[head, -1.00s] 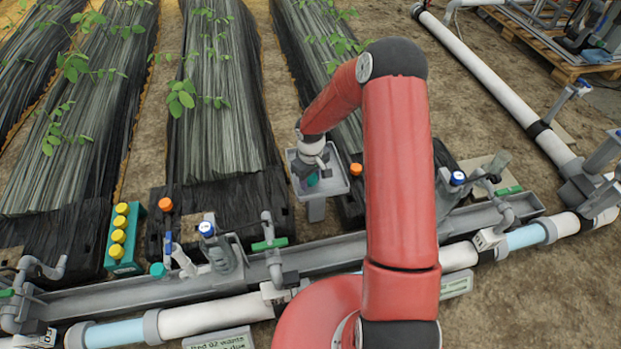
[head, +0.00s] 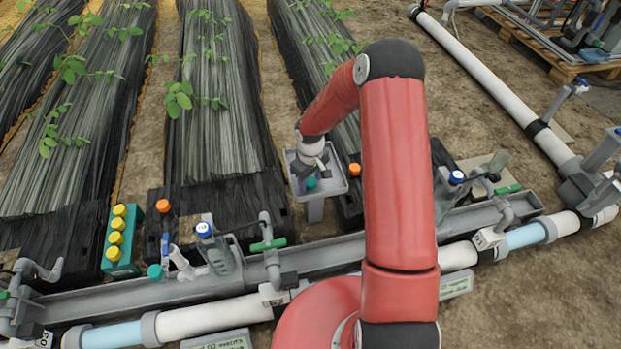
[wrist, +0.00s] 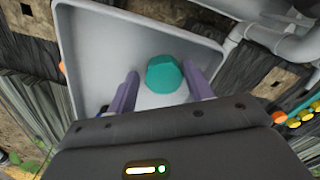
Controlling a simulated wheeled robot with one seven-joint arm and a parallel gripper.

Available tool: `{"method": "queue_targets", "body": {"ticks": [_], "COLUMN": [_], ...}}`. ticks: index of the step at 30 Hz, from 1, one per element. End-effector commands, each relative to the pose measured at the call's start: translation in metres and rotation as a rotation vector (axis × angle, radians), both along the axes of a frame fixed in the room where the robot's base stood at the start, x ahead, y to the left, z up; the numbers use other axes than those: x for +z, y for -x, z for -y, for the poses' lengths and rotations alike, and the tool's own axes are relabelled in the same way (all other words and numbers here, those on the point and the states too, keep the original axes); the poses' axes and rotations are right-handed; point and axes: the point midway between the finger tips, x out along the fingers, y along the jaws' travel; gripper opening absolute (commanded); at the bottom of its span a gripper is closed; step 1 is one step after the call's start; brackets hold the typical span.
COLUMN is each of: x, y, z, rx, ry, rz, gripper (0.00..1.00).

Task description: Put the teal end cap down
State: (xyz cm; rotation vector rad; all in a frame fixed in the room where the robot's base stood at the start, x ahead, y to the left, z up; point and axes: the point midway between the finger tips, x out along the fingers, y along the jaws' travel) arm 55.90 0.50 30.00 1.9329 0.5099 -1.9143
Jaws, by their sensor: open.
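The teal end cap (wrist: 164,74) rests in a grey tray (wrist: 95,50), on its floor as far as the wrist view shows. It also shows in the head view (head: 311,183), inside the tray (head: 335,188) on its post. My gripper (wrist: 160,82) is open, with one finger on each side of the cap and a gap visible to both fingers. In the head view my gripper (head: 308,172) is above the tray, partly covering its inside. Another teal cap (head: 155,271) stands by the pipe channel at the left.
A teal block with several yellow caps (head: 119,240) stands at the left. Orange caps (head: 163,206) sit at the bed ends. Blue-topped valves (head: 205,229) rise along the grey channel (head: 110,293). Pipes pass near the tray in the wrist view.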

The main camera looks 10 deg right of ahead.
Motion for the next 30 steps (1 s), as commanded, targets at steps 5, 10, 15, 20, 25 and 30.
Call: {"method": "queue_targets", "body": {"ticks": [5, 10, 15, 20, 25, 30], "x": [-0.009, -0.008, 0.007, 0.039, 0.08, 0.111], "y": [0.007, 0.007, 0.006, 0.004, 0.003, 0.003], "z": [-0.009, -0.01, -0.01, -0.008, -0.005, -0.005], "rx": [0.006, 0.008, 0.01, 0.007, 0.004, 0.004], "ry": [-0.012, -0.013, -0.013, -0.01, -0.007, -0.006], "rz": [-0.016, -0.016, -0.015, -0.007, -0.005, -0.006], "gripper": [0.62, 0.62, 0.62, 0.62, 0.62, 0.62]}}
